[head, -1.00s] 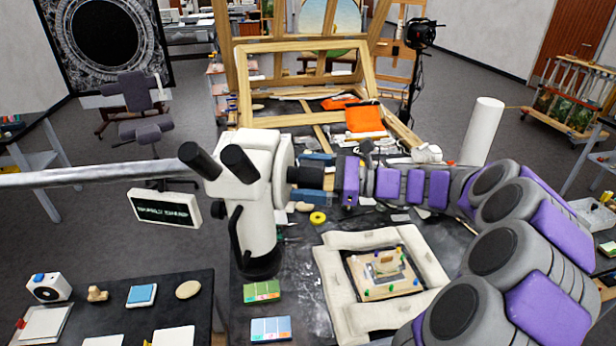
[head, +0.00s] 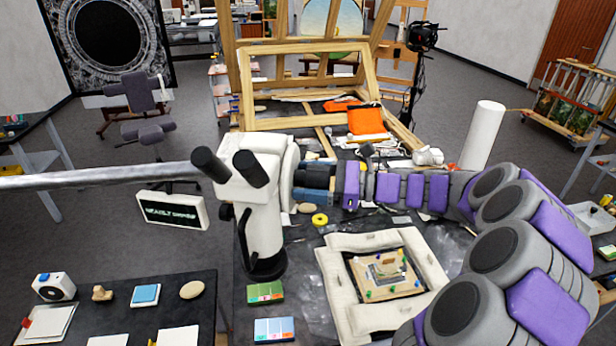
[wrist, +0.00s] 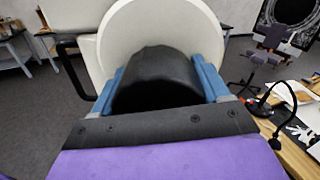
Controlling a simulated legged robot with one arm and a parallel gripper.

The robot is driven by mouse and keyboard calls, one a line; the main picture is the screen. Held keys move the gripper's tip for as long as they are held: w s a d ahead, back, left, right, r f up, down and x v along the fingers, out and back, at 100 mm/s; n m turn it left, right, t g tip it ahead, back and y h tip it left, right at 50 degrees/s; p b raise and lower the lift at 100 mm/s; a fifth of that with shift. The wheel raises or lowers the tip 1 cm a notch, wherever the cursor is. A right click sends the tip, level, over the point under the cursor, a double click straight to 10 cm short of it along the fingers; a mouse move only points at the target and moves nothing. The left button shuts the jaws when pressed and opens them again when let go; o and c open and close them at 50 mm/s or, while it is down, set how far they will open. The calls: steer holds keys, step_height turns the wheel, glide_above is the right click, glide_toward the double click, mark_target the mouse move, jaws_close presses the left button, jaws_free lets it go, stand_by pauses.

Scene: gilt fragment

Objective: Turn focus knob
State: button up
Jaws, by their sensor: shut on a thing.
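A white microscope (head: 255,200) with two black eyepieces stands on the dark table in the head view. Its black focus knob (head: 318,173) sticks out from the right of its white head. In the wrist view the knob (wrist: 158,80) lies between my gripper's two blue fingers, in front of a round white housing (wrist: 160,30). My gripper (head: 314,185) reaches in from the right and is shut on the knob. A small screen (head: 171,211) left of the microscope shows pale lettering that seems to read "NEARLY SHARP".
A padded pale frame (head: 336,290) around a small wooden piece (head: 388,273) lies right of the microscope base. A yellow ring (head: 320,220), colour cards (head: 265,293) and a white roll (head: 483,135) are nearby. A metal bar (head: 95,178) crosses at left.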

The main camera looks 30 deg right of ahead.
steer(key=shift+r+m+p, duration=0.15)
steer(key=shift+m+p, duration=0.35)
steer(key=shift+p, duration=0.6)
steer(key=m+p, duration=0.1)
steer(key=p, duration=0.2)
steer(key=shift+f+m+p, duration=0.25)
steer(key=shift+m+p, duration=0.05)
steer(key=shift+p, duration=0.15)
steer(key=o, duration=1)
steer(key=shift+d, duration=0.3)
steer(key=shift+s+d, duration=0.1)
steer(key=v, duration=1.7)
steer(key=shift+d, duration=0.15)
